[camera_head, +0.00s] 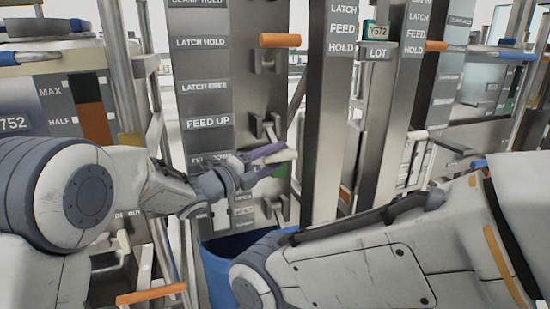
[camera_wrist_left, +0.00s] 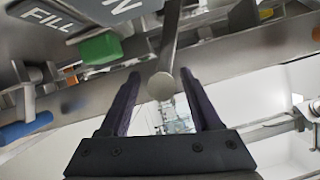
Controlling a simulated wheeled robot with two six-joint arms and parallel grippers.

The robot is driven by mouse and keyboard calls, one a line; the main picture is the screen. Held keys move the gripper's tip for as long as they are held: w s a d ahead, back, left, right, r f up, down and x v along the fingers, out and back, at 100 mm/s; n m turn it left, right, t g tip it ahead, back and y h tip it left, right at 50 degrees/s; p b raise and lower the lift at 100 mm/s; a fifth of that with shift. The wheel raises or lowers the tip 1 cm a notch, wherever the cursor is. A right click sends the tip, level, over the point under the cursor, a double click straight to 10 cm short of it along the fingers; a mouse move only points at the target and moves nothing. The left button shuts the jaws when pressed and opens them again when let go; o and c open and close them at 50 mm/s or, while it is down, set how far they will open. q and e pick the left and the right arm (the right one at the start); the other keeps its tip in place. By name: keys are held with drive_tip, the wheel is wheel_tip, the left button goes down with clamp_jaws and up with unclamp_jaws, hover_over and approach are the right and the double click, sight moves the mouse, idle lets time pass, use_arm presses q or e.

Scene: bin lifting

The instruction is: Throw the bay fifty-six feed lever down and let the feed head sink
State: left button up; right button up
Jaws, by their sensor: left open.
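My left gripper (camera_head: 277,158) is in front of the grey labelled column (camera_head: 205,65), beside the FEED UP plate (camera_head: 208,123). Its two purple fingers are apart. The plate below FEED UP is partly hidden by my left wrist. My right arm crosses the lower right, but its gripper is out of view. I cannot identify the feed head.
An orange handle (camera_head: 280,40) sticks out above, near the LATCH HOLD plate (camera_head: 201,43). A blue bin (camera_head: 218,278) stands below. Another steel post (camera_head: 329,120) rises just right of my left gripper. A green block (camera_wrist_left: 100,47) shows near the FILL plate (camera_wrist_left: 47,17).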

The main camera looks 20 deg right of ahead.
use_arm(q)
drive_tip(key=v, duration=0.9)
drive_tip(key=shift+s+a+p, duration=0.15)
drive_tip(key=shift+a+p, duration=0.2)
drive_tip(key=shift+p, duration=0.05)
